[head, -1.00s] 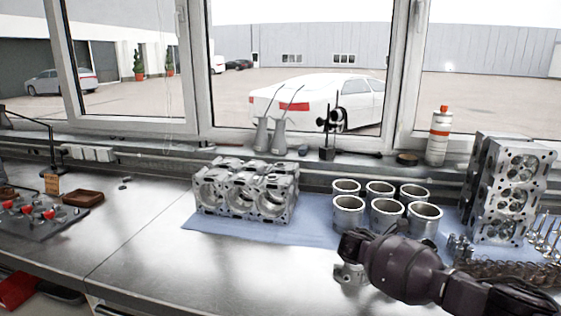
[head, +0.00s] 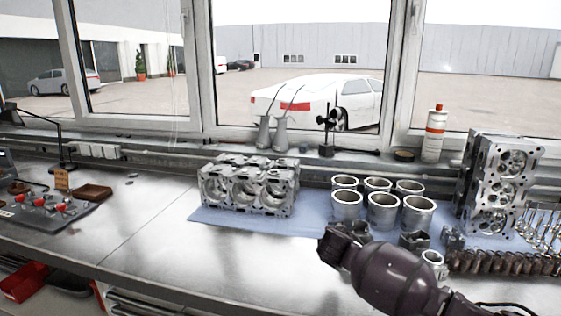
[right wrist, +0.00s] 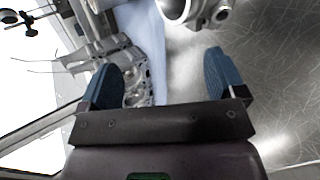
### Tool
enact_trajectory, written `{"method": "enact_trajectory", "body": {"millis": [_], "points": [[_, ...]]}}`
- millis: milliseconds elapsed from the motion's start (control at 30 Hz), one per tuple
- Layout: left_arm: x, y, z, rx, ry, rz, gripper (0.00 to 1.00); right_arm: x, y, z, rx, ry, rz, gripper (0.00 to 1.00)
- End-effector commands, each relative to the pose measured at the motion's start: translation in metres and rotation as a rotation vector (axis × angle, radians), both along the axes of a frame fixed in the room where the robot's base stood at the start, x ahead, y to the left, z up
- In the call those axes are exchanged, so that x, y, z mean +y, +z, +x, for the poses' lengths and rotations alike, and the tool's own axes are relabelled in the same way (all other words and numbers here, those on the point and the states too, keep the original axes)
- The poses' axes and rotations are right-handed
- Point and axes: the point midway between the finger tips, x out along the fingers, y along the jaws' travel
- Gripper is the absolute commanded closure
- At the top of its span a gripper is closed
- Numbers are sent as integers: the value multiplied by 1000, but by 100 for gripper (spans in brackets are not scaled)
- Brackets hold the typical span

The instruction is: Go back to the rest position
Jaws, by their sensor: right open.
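My right gripper (head: 336,246) is above the front of the bench, in front of the silver cylinder liners (head: 382,211) and right of the engine block (head: 247,188). In the right wrist view, its two blue fingers (right wrist: 162,78) stand wide apart with nothing between them. The block also shows there beyond the left finger (right wrist: 120,62), and a silver metal part (right wrist: 195,10) lies past the gap at the top. My left gripper is in neither view.
A cylinder head (head: 497,185) stands upright at the right, with valves (head: 540,228) and a row of brown springs (head: 505,263) near it. A spray can (head: 434,134) stands on the sill.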

Motion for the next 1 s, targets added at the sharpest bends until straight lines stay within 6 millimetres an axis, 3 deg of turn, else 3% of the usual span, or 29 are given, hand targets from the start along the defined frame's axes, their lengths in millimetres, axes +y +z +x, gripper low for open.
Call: {"method": "enact_trajectory", "body": {"millis": [33,133,233,367,667,1000], "points": [[0,-1,-1,2,0,0,57,21,-8,-12,-28,37,138,11],[0,-2,-3,6,2,0,57,50,-15,-35,-80,84,397,11],[1,-4,-7,13,4,0,57,65,-19,-59,-115,103,619,11],[2,-7,-10,22,6,0,57,70,-23,-89,-153,95,863,11],[1,-6,-7,17,4,0,57,34,-38,-160,-246,-11,1255,11],[0,-3,-3,8,2,0,57,-44,-83,-254,-333,-240,1409,11]]}}
